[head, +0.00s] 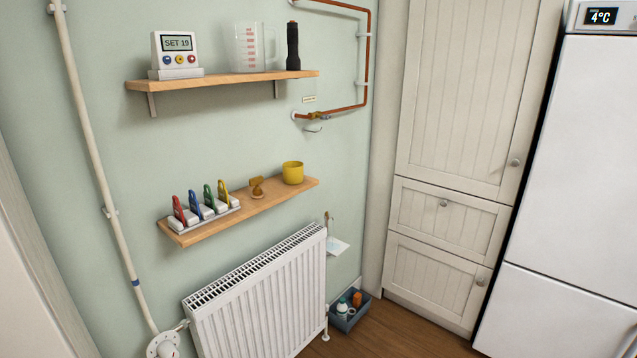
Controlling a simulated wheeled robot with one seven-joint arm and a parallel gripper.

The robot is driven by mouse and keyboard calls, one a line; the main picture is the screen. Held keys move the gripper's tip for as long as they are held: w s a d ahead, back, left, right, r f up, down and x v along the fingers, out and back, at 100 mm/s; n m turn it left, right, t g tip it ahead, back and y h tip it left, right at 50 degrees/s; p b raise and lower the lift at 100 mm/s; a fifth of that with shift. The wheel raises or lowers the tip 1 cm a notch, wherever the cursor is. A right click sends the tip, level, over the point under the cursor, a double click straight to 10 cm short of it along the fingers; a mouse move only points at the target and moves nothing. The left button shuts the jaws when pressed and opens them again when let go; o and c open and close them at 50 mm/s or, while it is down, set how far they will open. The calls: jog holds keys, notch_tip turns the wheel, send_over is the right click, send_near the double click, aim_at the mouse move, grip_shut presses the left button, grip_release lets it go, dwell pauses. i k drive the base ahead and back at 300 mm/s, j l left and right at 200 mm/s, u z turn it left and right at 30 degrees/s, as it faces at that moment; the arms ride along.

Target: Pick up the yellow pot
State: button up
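The yellow pot (293,173) is a small, round, open-topped pot. It stands upright near the right end of the lower wooden shelf (270,202) in the head view. A small brown-yellow object (257,187) sits to its left on the same shelf, apart from it. My gripper is not visible in this view.
Left on the lower shelf is a white rack (205,218) with several coloured clips. The upper shelf (225,80) above holds a display unit, a jug (250,47) and a black torch (293,46). A radiator (260,300) stands below. Copper pipe (366,60) runs at upper right.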

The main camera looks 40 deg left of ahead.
aim_at(293, 171)
jog(key=i+j+z, duration=0.2)
jog(key=i, duration=1.7)
jog(key=i+u, duration=0.25)
jog(key=u, duration=0.15)
jog(key=i+l+u, duration=0.2)
jog(key=u, duration=0.15)
jog(key=i+l+u, duration=0.2)
jog(key=u, duration=2.3)
